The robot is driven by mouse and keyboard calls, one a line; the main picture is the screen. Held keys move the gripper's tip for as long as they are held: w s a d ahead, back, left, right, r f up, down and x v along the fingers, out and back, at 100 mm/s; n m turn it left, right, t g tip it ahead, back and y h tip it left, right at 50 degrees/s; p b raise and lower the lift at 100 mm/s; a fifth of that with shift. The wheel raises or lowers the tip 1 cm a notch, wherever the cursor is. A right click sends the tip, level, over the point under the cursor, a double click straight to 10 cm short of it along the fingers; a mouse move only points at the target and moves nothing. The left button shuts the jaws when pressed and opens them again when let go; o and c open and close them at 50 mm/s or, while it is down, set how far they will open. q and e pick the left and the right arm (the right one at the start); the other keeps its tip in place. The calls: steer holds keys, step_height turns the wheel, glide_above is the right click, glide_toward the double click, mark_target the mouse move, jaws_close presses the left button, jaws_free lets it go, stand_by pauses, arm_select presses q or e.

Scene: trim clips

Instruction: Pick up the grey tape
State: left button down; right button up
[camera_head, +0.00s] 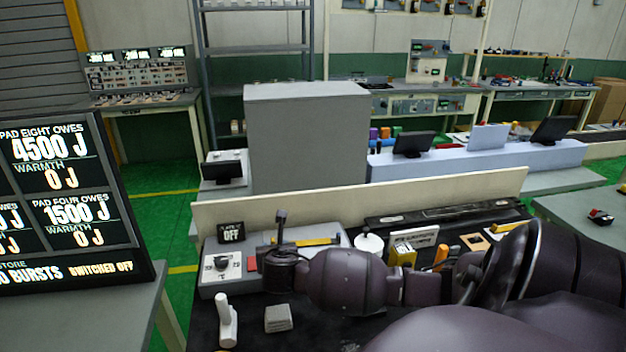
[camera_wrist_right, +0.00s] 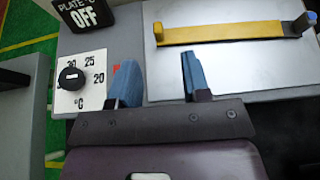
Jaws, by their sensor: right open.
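I cannot pick out the grey tape for certain in either view. A small light grey piece (camera_head: 278,318) lies on the dark bench top at the front, and I cannot tell whether it is the tape. My right gripper (camera_head: 278,258) is over the bench near the grey plate unit, its arm coming in from the right. In the right wrist view its two blue fingers (camera_wrist_right: 160,82) are apart with nothing between them. They hover by the plate unit's near edge, and the left finger partly hides a red patch. My left gripper is not in view.
The plate unit has a dial (camera_wrist_right: 72,78), an OFF sign (camera_head: 231,232) and a yellow bar (camera_wrist_right: 225,32) on its metal plate. A white handled thing (camera_head: 227,322) stands front left. A white round-topped thing (camera_head: 369,244) and a yellow block (camera_head: 402,254) stand beyond my arm. A cream board (camera_head: 350,199) edges the back.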

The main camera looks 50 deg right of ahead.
mark_target(273, 241)
steer(key=shift+x, duration=3.2)
steer(key=shift+w+r, duration=0.15)
steer(key=shift+c, duration=0.2)
jaws_close()
